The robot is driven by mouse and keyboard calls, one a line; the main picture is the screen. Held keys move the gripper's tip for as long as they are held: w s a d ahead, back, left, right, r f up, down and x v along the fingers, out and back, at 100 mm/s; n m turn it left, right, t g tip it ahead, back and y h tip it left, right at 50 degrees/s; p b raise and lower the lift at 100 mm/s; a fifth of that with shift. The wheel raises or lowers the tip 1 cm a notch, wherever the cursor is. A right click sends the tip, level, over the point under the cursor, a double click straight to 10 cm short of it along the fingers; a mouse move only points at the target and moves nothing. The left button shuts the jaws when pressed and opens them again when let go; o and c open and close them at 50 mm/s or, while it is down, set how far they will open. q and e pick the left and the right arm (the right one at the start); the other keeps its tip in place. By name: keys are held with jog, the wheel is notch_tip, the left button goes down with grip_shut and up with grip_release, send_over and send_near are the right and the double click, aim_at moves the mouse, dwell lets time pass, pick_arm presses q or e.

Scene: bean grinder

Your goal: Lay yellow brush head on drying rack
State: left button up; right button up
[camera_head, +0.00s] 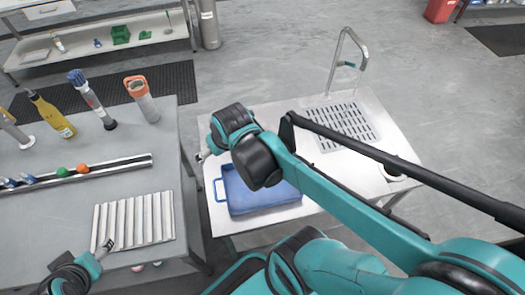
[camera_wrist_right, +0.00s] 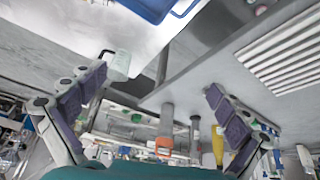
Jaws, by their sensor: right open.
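I cannot make out a separate yellow brush head. A yellow bottle-shaped thing (camera_head: 52,115) stands on the left table and shows in the right wrist view (camera_wrist_right: 217,145). A pale ribbed rack (camera_head: 133,222) lies empty near that table's front edge; it also shows in the wrist view (camera_wrist_right: 288,50). My left gripper (camera_head: 105,248) is at the rack's lower left corner; its jaws are too small to read. My right gripper (camera_head: 203,155) is above the gap between the tables, near the blue tray; its fingers are spread and empty in the wrist view (camera_wrist_right: 155,85).
A blue-topped brush (camera_head: 92,100) and an orange-topped grey cylinder (camera_head: 142,98) stand on the left table. A rail (camera_head: 115,165) holds green, orange and blue-ended things. A blue tray (camera_head: 240,205) and a slotted drain (camera_head: 342,128) are on the white table. My right arm crosses above it.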

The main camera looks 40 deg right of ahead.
jog(key=w+d+f+m+g+p, duration=0.1)
jog(key=d+f, duration=0.4)
jog(key=d, duration=0.1)
jog(key=w+d+f+m+g, duration=0.1)
jog(key=w+d+f+g, duration=0.1)
jog(key=d+f, duration=0.3)
jog(key=w+d+f+m+g+p, duration=0.1)
jog(key=d+f+g, duration=0.1)
jog(key=d+f, duration=0.3)
jog(key=shift+w+d+f+y+p, duration=0.1)
jog(key=shift+d+y+p, duration=0.1)
jog(key=shift+d, duration=0.4)
jog(key=shift+w+d+y+p, duration=0.1)
jog(key=shift+d+p, duration=0.05)
jog(key=shift+d, duration=0.45)
jog(key=f, duration=0.3)
jog(key=d+f, duration=0.1)
jog(key=shift+s+d+f+b, duration=0.1)
jog(key=shift+s+f+b, duration=0.2)
jog(key=shift+s+b, duration=0.1)
notch_tip(320, 180, down, 6)
jog(key=shift+w+r+b, duration=0.1)
jog(key=shift+r+b, duration=0.15)
jog(key=shift+b, duration=0.85)
jog(key=shift+a+r, duration=0.15)
jog(key=shift+a, duration=0.05)
jog(key=shift+c, duration=0.3)
jog(key=c, duration=0.9)
